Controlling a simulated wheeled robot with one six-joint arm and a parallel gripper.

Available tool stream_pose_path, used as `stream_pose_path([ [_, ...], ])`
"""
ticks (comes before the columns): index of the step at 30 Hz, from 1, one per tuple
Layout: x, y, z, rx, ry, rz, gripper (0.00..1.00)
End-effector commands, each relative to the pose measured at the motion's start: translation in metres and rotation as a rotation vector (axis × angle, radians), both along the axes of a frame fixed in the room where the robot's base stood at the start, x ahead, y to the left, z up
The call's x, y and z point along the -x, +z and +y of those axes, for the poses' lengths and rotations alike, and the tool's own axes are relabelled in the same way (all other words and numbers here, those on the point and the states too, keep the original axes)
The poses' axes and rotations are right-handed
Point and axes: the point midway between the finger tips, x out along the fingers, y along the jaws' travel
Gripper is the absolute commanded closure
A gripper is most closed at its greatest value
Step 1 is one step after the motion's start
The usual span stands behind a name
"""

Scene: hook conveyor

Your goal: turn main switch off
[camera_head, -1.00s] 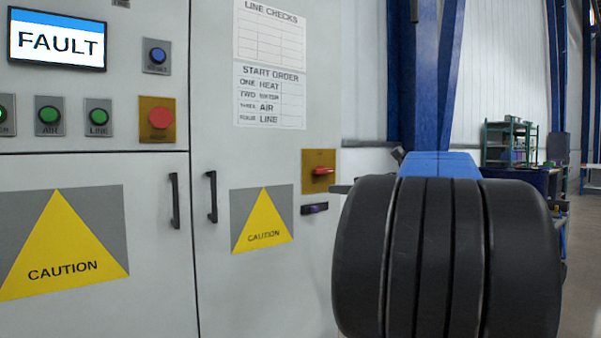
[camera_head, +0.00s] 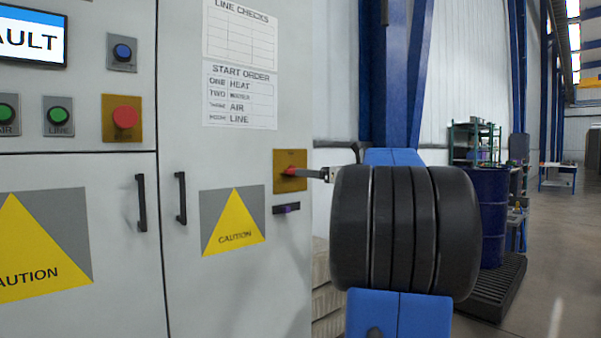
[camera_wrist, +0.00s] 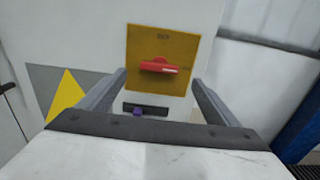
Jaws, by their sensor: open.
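The main switch is a red handle (camera_wrist: 158,67) on a yellow-brown plate (camera_wrist: 165,42), lying about level across the plate in the wrist view. In the head view the plate (camera_head: 290,160) sits at the right side of the grey cabinet. My gripper (camera_wrist: 160,82) is open, with one finger on each side of the red handle in the wrist view; I cannot tell whether they touch it. In the head view my gripper (camera_head: 322,174) reaches in from the right, its tips close to the red handle. Part of the gripper is hidden behind my arm.
A dark latch with a purple part (camera_head: 286,208) is just below the plate. The cabinet (camera_head: 240,285) has black door handles (camera_head: 181,198), a red button (camera_head: 125,117) and a fault screen (camera_head: 30,38). A blue drum (camera_head: 490,215) stands on a dark pallet at right.

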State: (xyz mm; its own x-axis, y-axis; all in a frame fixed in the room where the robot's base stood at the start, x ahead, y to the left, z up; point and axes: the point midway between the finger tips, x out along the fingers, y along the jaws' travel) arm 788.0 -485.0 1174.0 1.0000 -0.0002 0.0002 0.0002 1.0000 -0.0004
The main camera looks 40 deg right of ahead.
Motion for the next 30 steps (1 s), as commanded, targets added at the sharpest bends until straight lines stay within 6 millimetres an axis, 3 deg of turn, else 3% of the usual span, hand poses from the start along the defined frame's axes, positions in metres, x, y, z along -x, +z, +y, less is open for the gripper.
stream_pose_path([
  [6,-0.040,-0.001,0.000,-0.001,0.003,0.001,0.16],
  [12,-0.065,0.000,0.000,-0.001,0.002,0.000,0.16],
  [18,-0.077,0.000,0.000,-0.001,0.001,0.000,0.16],
  [27,-0.078,0.000,0.000,0.000,0.000,0.000,0.16],
  [30,-0.078,0.000,0.000,0.000,0.000,0.000,0.40],
])
